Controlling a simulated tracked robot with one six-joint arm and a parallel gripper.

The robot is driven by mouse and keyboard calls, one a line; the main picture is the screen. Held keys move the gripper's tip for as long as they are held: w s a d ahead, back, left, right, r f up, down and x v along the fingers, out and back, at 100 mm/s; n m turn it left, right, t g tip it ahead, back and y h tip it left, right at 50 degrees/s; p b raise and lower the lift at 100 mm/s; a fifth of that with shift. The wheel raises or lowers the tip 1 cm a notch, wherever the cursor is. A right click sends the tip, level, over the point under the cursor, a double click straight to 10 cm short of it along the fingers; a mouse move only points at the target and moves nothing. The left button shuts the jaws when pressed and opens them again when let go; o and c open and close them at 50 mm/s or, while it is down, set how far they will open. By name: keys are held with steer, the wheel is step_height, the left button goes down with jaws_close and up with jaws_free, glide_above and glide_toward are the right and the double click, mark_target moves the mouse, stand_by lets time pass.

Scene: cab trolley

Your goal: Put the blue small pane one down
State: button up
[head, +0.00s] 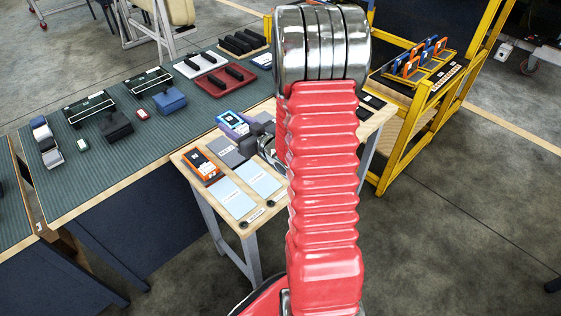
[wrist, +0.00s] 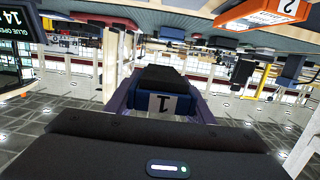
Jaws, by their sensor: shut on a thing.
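The blue small pane one (wrist: 158,105) has a white label with the numeral 1 in the wrist view, where it appears upside down between my fingers. My gripper (wrist: 160,88) is shut on it. In the head view the blue pane (head: 231,121) shows beyond the small wooden-topped table's back edge, left of my red arm. My gripper (head: 258,133) is partly hidden behind the arm there. I cannot tell whether the pane touches any surface.
The small table (head: 268,206) bears an orange-framed piece (head: 202,165), a grey pad (head: 226,151) and light blue pads (head: 261,179). A long green-topped bench (head: 185,125) with several parts stands left. A yellow trolley (head: 427,100) with a rack of orange and blue panes (head: 428,57) stands right.

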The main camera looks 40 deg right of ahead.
steer(key=s+d+f, duration=0.1)
steer(key=s+d, duration=0.7)
steer(key=s, duration=0.3)
steer(key=shift+s+d+f+y, duration=0.2)
steer(key=shift+s+d+y, duration=0.1)
steer(key=shift+s, duration=0.05)
steer(key=shift+f, duration=0.1)
steer(key=shift+f, duration=2.85)
steer(key=shift+f, duration=0.1)
steer(key=shift+f, duration=2)
